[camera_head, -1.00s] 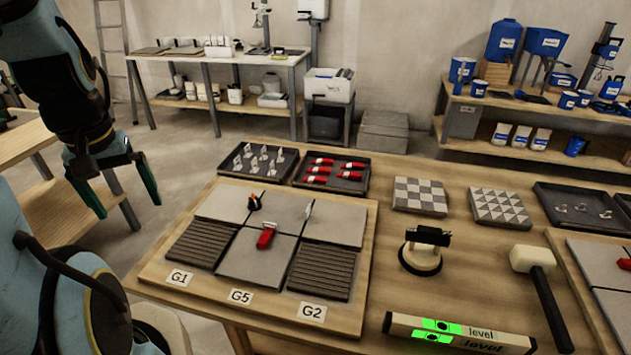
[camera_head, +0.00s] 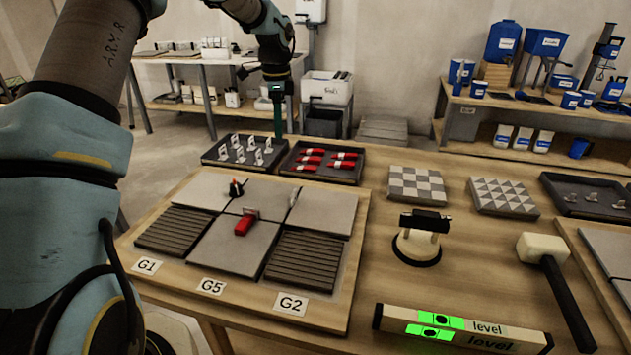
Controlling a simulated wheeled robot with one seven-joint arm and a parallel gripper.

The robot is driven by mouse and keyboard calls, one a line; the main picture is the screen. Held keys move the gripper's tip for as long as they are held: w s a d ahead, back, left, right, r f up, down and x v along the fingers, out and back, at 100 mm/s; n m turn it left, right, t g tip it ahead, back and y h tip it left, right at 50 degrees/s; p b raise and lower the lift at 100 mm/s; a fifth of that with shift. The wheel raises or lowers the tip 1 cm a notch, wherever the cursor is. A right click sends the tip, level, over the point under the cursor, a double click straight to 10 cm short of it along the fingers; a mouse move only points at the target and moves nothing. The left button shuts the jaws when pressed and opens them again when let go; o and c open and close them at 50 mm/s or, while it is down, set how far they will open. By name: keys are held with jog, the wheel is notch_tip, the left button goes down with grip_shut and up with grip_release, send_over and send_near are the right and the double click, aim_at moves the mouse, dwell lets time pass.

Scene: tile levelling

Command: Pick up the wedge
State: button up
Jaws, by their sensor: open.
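Several red wedges (camera_head: 311,160) lie in a dark tray (camera_head: 287,171) at the back of the table. One more red wedge (camera_head: 244,225) lies on the grey tiles near a thin clip, around the front middle tile (camera_head: 232,249). My gripper (camera_head: 278,128) is open and empty, pointing down near the back left edge of the wedge tray. I see it edge-on, so its fingers overlap, and its exact height above the tray is hard to judge.
A tray of pale clips (camera_head: 242,150) stands left of the wedge tray. A suction cup (camera_head: 419,240), a mallet (camera_head: 542,250) and a level (camera_head: 460,328) lie to the right, with two patterned tiles (camera_head: 417,185) behind.

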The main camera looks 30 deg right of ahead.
jog(key=w+d+f+m+b, duration=0.15)
jog(key=d+f+m, duration=0.25)
jog(key=d, duration=0.5)
send_over(309, 167)
jog(key=f, duration=0.3)
jog(key=f+p, duration=0.1)
jog(key=f, duration=0.1)
jog(key=shift+w+d, duration=0.15)
jog(key=shift+w, duration=0.15)
jog(key=f, duration=0.1)
jog(key=f+p, duration=0.1)
jog(key=f, duration=0.2)
jog(key=shift+s+f+p, duration=0.3)
jog(key=shift+s+p, duration=0.1)
jog(key=shift+f, duration=0.5)
grip_shut()
